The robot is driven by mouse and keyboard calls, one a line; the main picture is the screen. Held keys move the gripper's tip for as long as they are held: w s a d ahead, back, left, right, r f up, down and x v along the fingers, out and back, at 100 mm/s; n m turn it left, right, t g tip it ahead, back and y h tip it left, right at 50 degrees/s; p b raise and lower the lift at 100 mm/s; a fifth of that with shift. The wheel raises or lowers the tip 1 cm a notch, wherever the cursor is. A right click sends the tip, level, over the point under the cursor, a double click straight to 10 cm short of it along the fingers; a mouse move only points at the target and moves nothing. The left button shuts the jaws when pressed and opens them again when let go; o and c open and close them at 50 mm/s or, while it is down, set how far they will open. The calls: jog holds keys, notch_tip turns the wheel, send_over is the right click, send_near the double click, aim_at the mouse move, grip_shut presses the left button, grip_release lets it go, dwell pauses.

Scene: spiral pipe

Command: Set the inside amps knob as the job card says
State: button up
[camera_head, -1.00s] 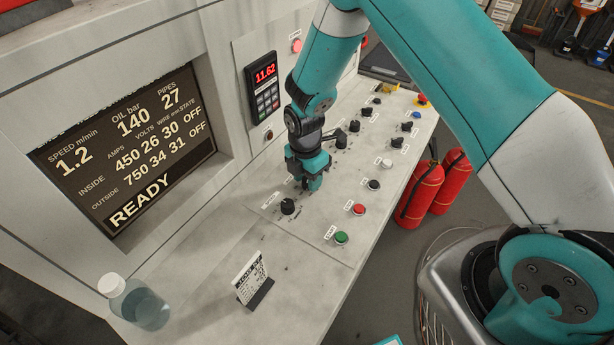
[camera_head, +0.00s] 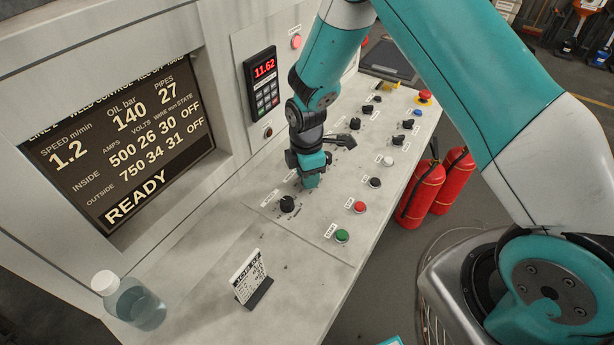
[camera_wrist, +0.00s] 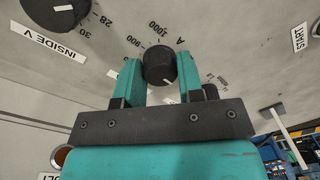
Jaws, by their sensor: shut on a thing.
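My gripper (camera_head: 311,182) points down at the panel and is shut on a black knob (camera_wrist: 160,64), with one finger on each side in the wrist view (camera_wrist: 160,76). The knob has a white pointer line and a scale marked 900, 1000 and A. My gripper hides this knob in the head view. The display (camera_head: 120,150) reads inside amps 500, volts 26, wire 30, OFF, and outside 750, 34, 31, OFF, with READY below. The job card (camera_head: 249,277) stands on the desk; its small print is not legible to me.
The inside volts knob (camera_wrist: 60,10) is beside the held knob and shows in the head view (camera_head: 287,204). Red (camera_head: 360,207) and green (camera_head: 342,236) buttons are nearer the front edge. A bottle (camera_head: 135,305) stands at the left. Fire extinguishers (camera_head: 418,193) stand beyond the edge.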

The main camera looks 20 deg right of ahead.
jog(key=m+b, duration=0.1)
jog(key=m, duration=0.6)
jog(key=shift+b, duration=0.35)
jog(key=m, duration=0.5)
jog(key=shift+y+b, duration=0.3)
jog(key=shift+b, duration=0.05)
jog(key=m, duration=0.3)
jog(key=shift+m, duration=0.3)
jog(key=m+b, duration=0.1)
jog(key=m, duration=0.2)
jog(key=shift+d+m+t, duration=0.1)
jog(key=shift+m+t, duration=0.2)
jog(key=m, duration=0.4)
jog(key=shift+s+m, duration=0.1)
jog(key=shift+m, duration=0.2)
jog(key=m, duration=0.3)
jog(key=shift+m+t+b, duration=0.3)
jog(key=shift+m+b, duration=0.05)
jog(key=shift+m, duration=1.55)
